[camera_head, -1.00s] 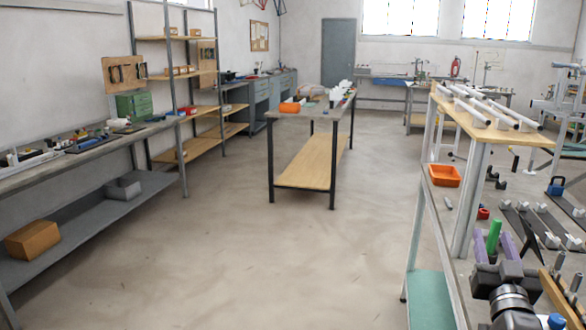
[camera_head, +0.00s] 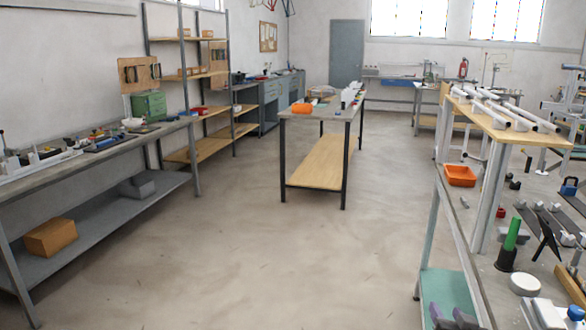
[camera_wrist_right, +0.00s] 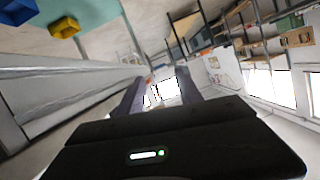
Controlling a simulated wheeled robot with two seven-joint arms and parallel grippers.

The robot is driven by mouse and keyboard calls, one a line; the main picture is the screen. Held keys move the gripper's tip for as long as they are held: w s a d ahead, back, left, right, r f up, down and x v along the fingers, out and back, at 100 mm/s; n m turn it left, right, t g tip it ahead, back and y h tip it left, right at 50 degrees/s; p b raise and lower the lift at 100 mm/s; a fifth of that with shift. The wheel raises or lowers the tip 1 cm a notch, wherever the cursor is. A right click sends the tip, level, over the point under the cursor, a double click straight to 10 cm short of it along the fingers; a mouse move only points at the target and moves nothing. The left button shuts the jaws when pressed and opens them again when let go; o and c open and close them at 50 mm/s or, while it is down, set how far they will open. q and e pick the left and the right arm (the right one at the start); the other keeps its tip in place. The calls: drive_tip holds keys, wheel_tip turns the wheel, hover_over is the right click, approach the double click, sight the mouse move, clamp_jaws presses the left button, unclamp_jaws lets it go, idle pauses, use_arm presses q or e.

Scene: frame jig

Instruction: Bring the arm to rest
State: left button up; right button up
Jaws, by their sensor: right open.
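My right gripper (camera_head: 451,318) shows at the bottom edge of the head view, with two grey-purple fingers apart. It is in front of the teal lower shelf (camera_head: 449,286) in the picture, by the near end of the right bench. In the right wrist view my right gripper (camera_wrist_right: 160,92) has its fingers spread with nothing between them. A green cylinder (camera_head: 512,234) stands upright in a black holder on the right bench, apart from the gripper. My left gripper is in neither view.
An orange bin (camera_head: 460,176) and a white round piece (camera_head: 525,284) are on the right bench. Behind it, a wooden-topped stand (camera_head: 475,114) bears white tubes. A central table (camera_head: 318,163) and left bench (camera_head: 95,155) are farther off. The floor between is clear.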

drive_tip(key=s+a+f+n+g+y+p, duration=0.1)
drive_tip(key=s+a+f+g+y, duration=0.2)
drive_tip(key=a+f, duration=0.6)
drive_tip(key=s+a+f+g+y+p, duration=0.2)
drive_tip(key=s+a+f+g, duration=0.35)
drive_tip(key=f, duration=0.55)
drive_tip(key=s+a+f+n+g+y+p, duration=0.1)
drive_tip(key=s+a+f, duration=0.3)
drive_tip(key=s+a, duration=0.4)
drive_tip(key=s+a+f+n+g+y+p, duration=0.1)
drive_tip(key=s+a+f+g, duration=0.3)
drive_tip(key=s+a, duration=0.5)
drive_tip(key=s+f+p, duration=0.1)
drive_tip(key=s, duration=0.2)
drive_tip(key=shift+s+f, duration=0.15)
drive_tip(key=shift+s, duration=0.1)
